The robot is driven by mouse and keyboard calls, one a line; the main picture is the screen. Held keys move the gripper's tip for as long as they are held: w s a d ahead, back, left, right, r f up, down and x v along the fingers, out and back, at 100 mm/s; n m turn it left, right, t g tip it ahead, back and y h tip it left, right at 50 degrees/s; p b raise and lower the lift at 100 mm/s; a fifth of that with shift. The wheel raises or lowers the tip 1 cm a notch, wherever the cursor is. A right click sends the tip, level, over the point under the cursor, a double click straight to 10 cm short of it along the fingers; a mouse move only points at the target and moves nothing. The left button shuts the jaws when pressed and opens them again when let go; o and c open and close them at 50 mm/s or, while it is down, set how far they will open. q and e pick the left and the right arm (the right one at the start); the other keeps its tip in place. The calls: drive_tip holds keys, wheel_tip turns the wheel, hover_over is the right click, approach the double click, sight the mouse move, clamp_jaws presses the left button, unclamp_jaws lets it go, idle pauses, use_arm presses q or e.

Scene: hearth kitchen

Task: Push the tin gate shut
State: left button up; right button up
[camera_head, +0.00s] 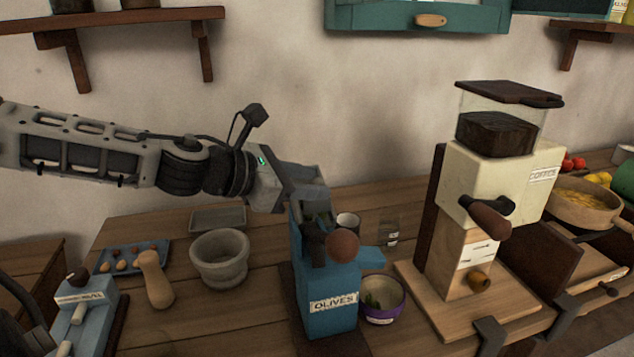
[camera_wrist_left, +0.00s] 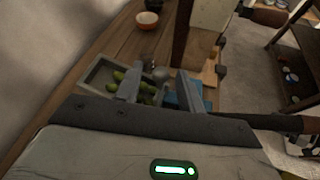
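A blue machine labelled OLIVES (camera_head: 330,290) stands on the wooden table, with a dark red-brown round knob (camera_head: 343,246) on its front. Contact cannot be told. My right gripper is not in view.
A purple-rimmed bowl (camera_head: 381,299) stands close right of the machine. A stone mortar (camera_head: 219,258) and wooden pestle (camera_head: 156,280) are to its left. A tall coffee grinder (camera_head: 488,190) stands to the right. A blue tray (camera_head: 134,258) lies further left.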

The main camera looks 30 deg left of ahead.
use_arm(q)
drive_tip(key=shift+b+x, duration=0.35)
drive_tip(key=shift+x, duration=0.65)
clamp_jaws()
drive_tip(key=shift+f, duration=0.1)
